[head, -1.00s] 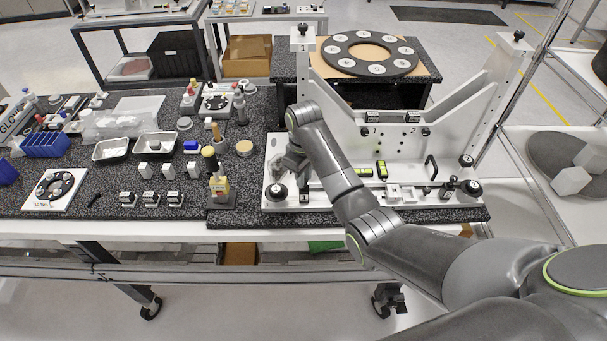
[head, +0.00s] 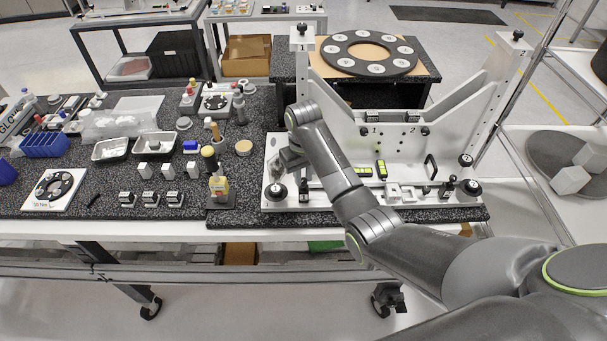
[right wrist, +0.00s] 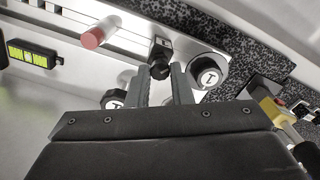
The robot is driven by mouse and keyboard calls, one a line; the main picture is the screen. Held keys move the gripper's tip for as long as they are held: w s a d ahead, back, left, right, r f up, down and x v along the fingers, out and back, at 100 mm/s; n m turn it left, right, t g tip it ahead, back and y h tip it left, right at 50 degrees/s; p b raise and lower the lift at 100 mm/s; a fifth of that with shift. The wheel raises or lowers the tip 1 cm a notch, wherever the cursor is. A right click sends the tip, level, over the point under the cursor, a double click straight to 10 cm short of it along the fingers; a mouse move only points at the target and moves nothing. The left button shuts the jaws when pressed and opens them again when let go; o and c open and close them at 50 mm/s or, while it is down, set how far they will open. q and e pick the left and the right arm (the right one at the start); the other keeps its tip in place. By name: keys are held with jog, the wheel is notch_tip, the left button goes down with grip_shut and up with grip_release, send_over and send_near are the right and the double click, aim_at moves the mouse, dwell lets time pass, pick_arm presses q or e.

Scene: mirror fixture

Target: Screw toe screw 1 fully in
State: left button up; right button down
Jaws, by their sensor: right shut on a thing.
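My right gripper (right wrist: 160,72) reaches down over the left end of the pale mirror fixture (head: 338,193). In the right wrist view its two grey fingers stand on either side of a small black knob, toe screw 1 (right wrist: 160,69), and are shut on it. A small square black block (right wrist: 163,46) sits just past the knob. In the head view my right wrist (head: 292,158) hides part of this corner. How deep the screw sits cannot be told. My left gripper is not in view.
A round black knob marked 1 (right wrist: 209,74) stands close beside the fingers, and another knob marked 1 (right wrist: 113,99) is on the other side. A red-ended cylinder (right wrist: 94,38) and a green-lit level (right wrist: 31,55) are nearby.

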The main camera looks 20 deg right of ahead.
jog(key=m, duration=1.3)
jog(key=shift+m, duration=0.4)
jog(key=m, duration=0.4)
jog(key=shift+m, duration=2.8)
jog(key=c, duration=1.3)
grip_release()
jog(key=shift+d, duration=0.1)
